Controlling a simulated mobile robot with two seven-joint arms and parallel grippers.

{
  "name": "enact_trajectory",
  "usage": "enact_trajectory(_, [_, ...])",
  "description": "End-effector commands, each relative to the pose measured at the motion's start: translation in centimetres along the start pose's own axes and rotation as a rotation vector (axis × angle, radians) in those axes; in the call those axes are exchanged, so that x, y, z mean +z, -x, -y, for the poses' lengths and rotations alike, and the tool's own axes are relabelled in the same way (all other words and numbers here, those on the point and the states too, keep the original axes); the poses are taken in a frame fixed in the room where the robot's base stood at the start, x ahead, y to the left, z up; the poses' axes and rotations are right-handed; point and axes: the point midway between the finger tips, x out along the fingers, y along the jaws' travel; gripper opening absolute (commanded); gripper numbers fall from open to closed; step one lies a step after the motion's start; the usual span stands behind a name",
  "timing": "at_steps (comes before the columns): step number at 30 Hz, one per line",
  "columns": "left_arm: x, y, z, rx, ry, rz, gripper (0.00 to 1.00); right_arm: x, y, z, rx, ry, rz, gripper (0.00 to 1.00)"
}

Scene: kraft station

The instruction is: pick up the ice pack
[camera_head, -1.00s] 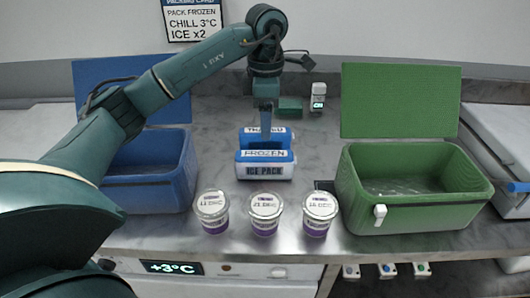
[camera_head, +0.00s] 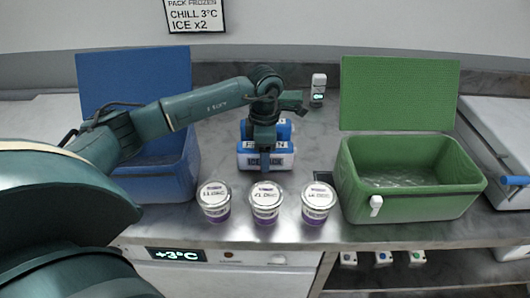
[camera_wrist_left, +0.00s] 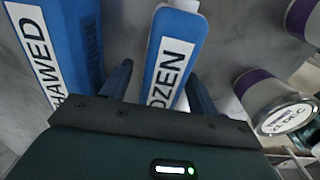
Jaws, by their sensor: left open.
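Two blue ice packs with white labels stand one behind the other on the counter. The front pack, labelled FROZEN (camera_head: 284,161), also shows in the left wrist view (camera_wrist_left: 176,45). The rear pack, labelled THAWED (camera_head: 286,128), shows at the left of the wrist view (camera_wrist_left: 72,35). My left gripper (camera_wrist_left: 158,72) is open, with one finger on each side of the FROZEN pack and the left finger in the space between the packs. In the head view the gripper (camera_head: 265,163) hides the middle of the front pack. I cannot tell whether the fingers touch it.
Several lidded cups stand in front, including a middle cup (camera_head: 265,203) and a right cup (camera_head: 318,203). An open blue cool box (camera_head: 165,180) is left, and an open, seemingly empty green one (camera_head: 405,208) is right. A white device (camera_head: 318,88) stands behind.

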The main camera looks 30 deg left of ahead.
Motion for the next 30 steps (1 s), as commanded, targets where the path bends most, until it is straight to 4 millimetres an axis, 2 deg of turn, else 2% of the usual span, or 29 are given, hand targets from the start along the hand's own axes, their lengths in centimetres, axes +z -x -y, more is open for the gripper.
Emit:
enact_trajectory(9, [0.0,-0.61,0.02,0.0,-0.001,0.0,0.59,-0.36,-0.15,-0.15,0.005,-0.003,-0.006,0.36])
enact_trajectory(30, [-0.01,-0.55,0.0,0.0,0.0,0.0,0.02,0.12,0.1,0.35,-0.004,-0.007,0.004,0.36])
